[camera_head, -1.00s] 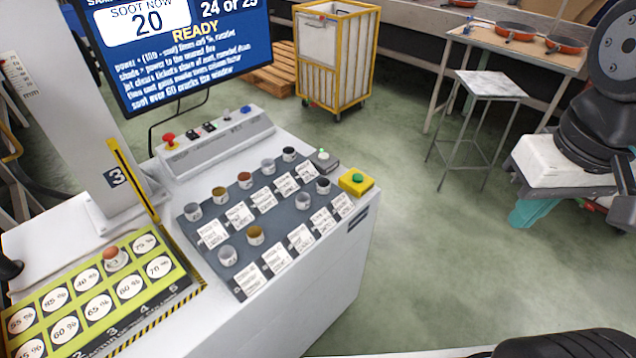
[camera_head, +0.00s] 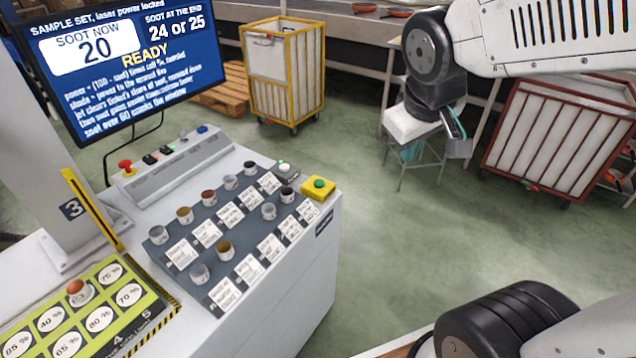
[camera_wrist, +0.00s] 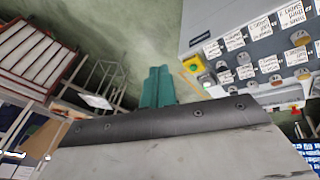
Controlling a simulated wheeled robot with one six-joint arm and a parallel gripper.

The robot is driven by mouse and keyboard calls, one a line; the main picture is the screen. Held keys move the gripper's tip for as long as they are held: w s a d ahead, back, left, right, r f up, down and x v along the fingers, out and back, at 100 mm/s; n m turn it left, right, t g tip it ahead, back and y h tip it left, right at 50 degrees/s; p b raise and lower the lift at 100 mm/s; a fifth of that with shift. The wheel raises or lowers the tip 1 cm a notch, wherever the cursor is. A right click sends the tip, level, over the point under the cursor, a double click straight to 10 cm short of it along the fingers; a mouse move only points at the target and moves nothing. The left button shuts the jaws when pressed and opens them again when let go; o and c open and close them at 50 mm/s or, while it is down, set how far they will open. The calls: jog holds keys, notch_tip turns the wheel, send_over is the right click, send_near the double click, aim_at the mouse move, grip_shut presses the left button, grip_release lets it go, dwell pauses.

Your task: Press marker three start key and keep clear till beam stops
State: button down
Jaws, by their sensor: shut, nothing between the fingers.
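A yellow box with a green button (camera_head: 319,183) sits at the near right corner of the console; it also shows in the wrist view (camera_wrist: 194,63). A plate reading 3 (camera_head: 73,209) is on the white column at left. The screen (camera_head: 125,60) reads READY, soot now 20, soot at the end 24 or 25. My gripper (camera_head: 410,151) has teal fingers, shut and empty, in the air right of the console and apart from both buttons. Its fingers (camera_wrist: 157,86) also show in the wrist view.
The console holds several small cups with labels on a dark panel (camera_head: 170,262), a red knob (camera_head: 126,166) and a green percent board (camera_head: 130,318) with an orange-topped piece (camera_head: 80,291). A yellow cart (camera_head: 283,75) and a red-framed cart (camera_head: 560,140) stand behind.

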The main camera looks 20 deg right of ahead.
jog(key=w+f+n+t, duration=0.2)
jog(key=w, duration=0.6)
jog(key=w+f+n+t, duration=0.1)
jog(key=w+f+n, duration=0.15)
jog(key=w, duration=0.45)
jog(key=n+t+y, duration=0.2)
jog(key=n+y, duration=0.3)
jog(key=n, duration=0.1)
send_over(322, 184)
notch_tip(322, 184, down, 10)
jog(key=shift+s, duration=0.1)
jog(key=shift+f, duration=4.35)
jog(key=shift+f, duration=0.4)
